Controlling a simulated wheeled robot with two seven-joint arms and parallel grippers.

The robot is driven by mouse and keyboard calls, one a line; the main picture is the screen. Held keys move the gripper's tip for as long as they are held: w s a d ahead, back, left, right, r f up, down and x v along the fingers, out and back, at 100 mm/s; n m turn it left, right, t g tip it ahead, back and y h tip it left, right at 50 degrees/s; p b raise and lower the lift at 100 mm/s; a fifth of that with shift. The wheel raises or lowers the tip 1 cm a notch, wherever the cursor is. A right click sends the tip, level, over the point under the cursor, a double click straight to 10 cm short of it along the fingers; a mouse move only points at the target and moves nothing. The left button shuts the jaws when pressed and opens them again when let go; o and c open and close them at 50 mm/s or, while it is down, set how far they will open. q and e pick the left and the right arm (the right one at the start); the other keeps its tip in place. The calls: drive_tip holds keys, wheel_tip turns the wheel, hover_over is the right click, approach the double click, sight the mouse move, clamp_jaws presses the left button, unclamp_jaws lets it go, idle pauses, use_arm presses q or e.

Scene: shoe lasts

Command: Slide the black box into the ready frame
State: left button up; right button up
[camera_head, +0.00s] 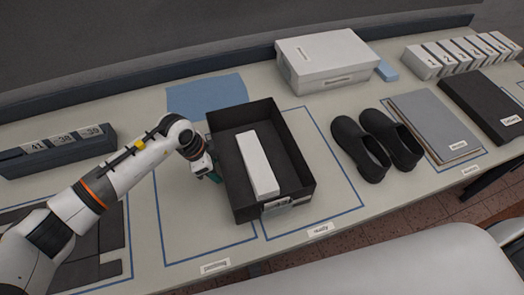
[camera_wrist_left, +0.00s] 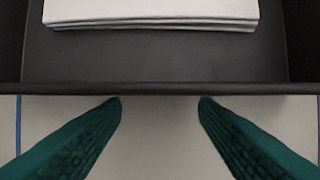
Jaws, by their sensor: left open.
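The open black box (camera_head: 292,152) stands on the table in the head view, with a long white block (camera_head: 258,165) inside it. The box lies across the line between the left blue outline and the ready frame (camera_head: 345,212), partly in each. My left gripper (camera_head: 213,175) is low at the box's left side, outside its wall. In the left wrist view its two green fingers (camera_wrist_left: 160,100) are apart and empty, with their tips close to the box wall (camera_wrist_left: 160,88); I cannot tell if they touch it. My right gripper is not in view.
Black clogs (camera_head: 376,143) stand just right of the ready frame. A white lidded box (camera_head: 325,62) and a blue sheet (camera_head: 207,95) lie behind. A dark numbered rack (camera_head: 58,150) is at left. The ready frame's right part is bare table.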

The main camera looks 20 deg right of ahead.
use_arm(q)
drive_tip(key=shift+w+d+b, duration=0.15)
drive_tip(key=shift+d+b, duration=0.3)
drive_tip(key=shift+d, duration=1.95)
drive_tip(key=shift+w+d+b, duration=0.15)
drive_tip(key=shift+d+b, duration=0.6)
drive_tip(key=shift+d, duration=1.65)
drive_tip(key=a+r+p, duration=0.1)
drive_tip(key=p, duration=0.1)
drive_tip(key=a+r+p, duration=0.1)
drive_tip(key=r+p, duration=0.1)
drive_tip(key=a+r+p, duration=0.1)
drive_tip(key=r+p, duration=0.1)
